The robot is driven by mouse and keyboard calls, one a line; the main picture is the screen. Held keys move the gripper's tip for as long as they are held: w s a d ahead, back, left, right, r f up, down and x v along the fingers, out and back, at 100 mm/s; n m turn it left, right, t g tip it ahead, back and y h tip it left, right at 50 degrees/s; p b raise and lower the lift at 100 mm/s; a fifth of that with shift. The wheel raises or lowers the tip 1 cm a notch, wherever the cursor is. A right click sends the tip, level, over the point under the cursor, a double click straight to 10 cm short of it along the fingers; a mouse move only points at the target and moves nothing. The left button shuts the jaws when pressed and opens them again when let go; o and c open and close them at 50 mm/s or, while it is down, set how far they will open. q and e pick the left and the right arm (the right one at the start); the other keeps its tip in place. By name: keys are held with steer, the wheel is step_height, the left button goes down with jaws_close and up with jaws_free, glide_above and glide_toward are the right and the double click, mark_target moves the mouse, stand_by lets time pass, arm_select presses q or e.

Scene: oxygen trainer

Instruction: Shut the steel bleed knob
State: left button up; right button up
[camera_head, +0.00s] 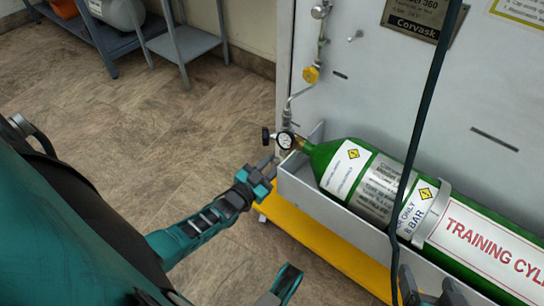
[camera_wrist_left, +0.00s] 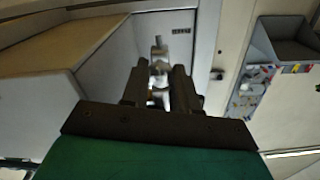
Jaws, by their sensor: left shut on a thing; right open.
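My left gripper (camera_head: 270,165) reaches in from the left to the valve end of the green cylinder (camera_head: 325,152), just below the round gauge (camera_head: 285,140). It is shut on a small steel part, which I take to be the steel bleed knob; its fingers mostly hide it in the head view. In the left wrist view, a shiny steel part (camera_wrist_left: 158,68) shows between the two dark fingers (camera_wrist_left: 157,90). The knob's turn angle cannot be told. My right gripper (camera_head: 431,290) is open at the bottom edge, in front of the cylinder, partly cut off.
A black knob (camera_head: 266,136) sits left of the gauge. A yellow knob (camera_head: 311,74) is on the pipe above. A black hose (camera_head: 425,105) hangs across the grey panel (camera_head: 360,90). The cylinder lies in a grey trough (camera_head: 298,183) above a yellow base (camera_head: 325,242).

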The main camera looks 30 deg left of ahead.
arm_select(q)
jaws_close()
